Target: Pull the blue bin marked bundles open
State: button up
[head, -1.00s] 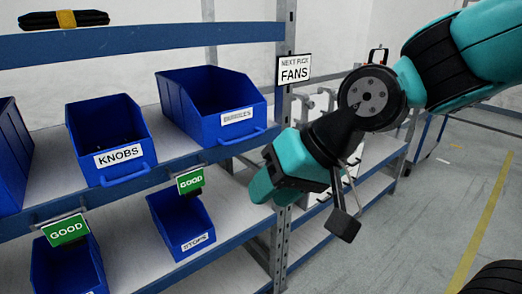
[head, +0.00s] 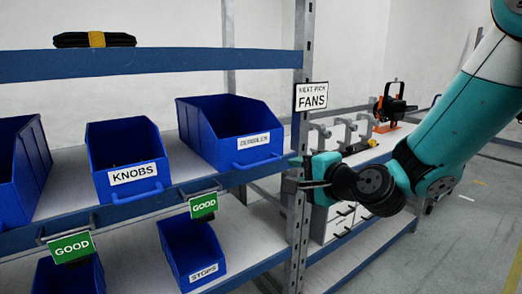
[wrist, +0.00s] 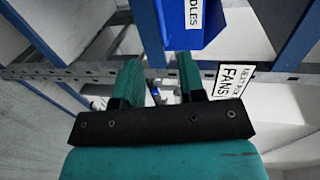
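The blue bin marked bundles (head: 225,122) sits on the middle shelf at the right end, with its white label and blue handle (head: 258,162) facing front. Part of its front and its label's end also show at the top of the wrist view (wrist: 183,32). My gripper (head: 296,174) is beside the shelf post, right of the bin's handle and apart from it. In the wrist view its two teal fingers (wrist: 157,72) are spread with nothing held between them. The fingertips lie below the bin in that picture.
The knobs bin (head: 122,140) stands left of the bundles bin. The stops bin (head: 190,250) is on the shelf below. The upright metal post (head: 297,225) and the fans sign (head: 311,96) are close to my gripper. Open floor lies at right.

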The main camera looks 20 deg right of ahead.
aim_at(263, 163)
jog(key=p+x, duration=0.7)
jog(key=x, duration=0.6)
jog(key=shift+w+a, duration=0.2)
jog(key=shift+w, duration=0.15)
jog(key=shift+w+a+f+p, duration=0.1)
jog(key=shift+w+f+p, duration=0.15)
jog(key=shift+w, duration=0.25)
grip_shut()
